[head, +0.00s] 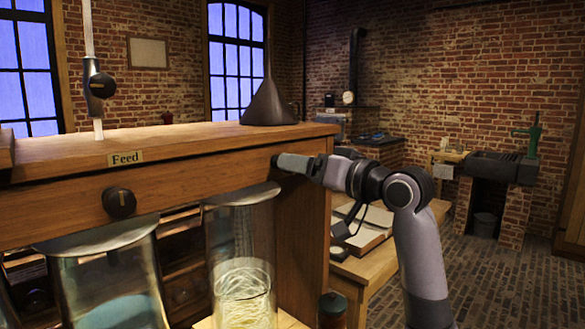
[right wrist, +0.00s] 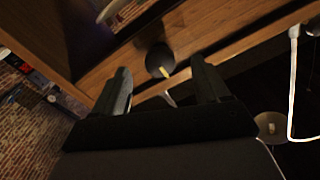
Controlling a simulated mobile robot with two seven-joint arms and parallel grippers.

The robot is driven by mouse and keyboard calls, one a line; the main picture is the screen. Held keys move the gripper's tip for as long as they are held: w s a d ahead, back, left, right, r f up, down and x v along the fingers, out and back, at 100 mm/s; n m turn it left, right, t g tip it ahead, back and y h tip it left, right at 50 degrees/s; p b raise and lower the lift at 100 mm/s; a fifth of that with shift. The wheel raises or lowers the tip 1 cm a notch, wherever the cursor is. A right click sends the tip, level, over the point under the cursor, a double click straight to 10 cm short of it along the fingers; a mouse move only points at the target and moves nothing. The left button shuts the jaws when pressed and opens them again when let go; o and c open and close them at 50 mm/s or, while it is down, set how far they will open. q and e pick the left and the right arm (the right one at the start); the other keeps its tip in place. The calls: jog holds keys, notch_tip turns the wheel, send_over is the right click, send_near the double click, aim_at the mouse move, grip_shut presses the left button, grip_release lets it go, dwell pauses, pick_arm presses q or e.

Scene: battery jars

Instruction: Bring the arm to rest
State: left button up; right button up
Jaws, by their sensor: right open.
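My right arm (head: 420,250) comes up from the lower right of the head view and bends left toward the wooden shelf. Its gripper (head: 285,162) is at the right part of the shelf's front face. In the right wrist view the gripper (right wrist: 161,68) is open, with its two fingers apart. A round dark knob with a yellow mark (right wrist: 159,58) shows just beyond and between the fingertips. Nothing is held. I cannot tell whether the fingers touch the knob or the wood. My left gripper is not in view.
The shelf (head: 190,140) bears a "Feed" label (head: 125,158), another dark knob (head: 119,203) and a dark funnel (head: 268,103). Glass jars (head: 100,275) stand below it. A table with an open book (head: 365,235) lies behind my arm. Open floor (head: 500,270) is at right.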

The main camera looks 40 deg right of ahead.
jog(key=shift+s, duration=0.35)
dwell(0.3)
jog(key=a+f+n+g, duration=0.15)
jog(key=a+f, duration=0.25)
jog(key=f, duration=1.3)
jog(key=a+f+n+g, duration=0.1)
jog(key=a+f+g, duration=0.3)
jog(key=f, duration=1.3)
jog(key=s+a+f+n+g, duration=0.1)
jog(key=s+a+f, duration=0.6)
jog(key=s+f, duration=0.2)
jog(key=s+a+f+n+g, duration=0.1)
jog(key=s+a+f+n, duration=0.1)
jog(key=s+a+f, duration=0.4)
jog(key=s+f, duration=0.3)
jog(key=f, duration=0.1)
jog(key=shift+s+a+f+y, duration=0.25)
jog(key=shift+s+a+y, duration=0.05)
jog(key=shift+a, duration=0.05)
jog(key=shift+n, duration=0.25)
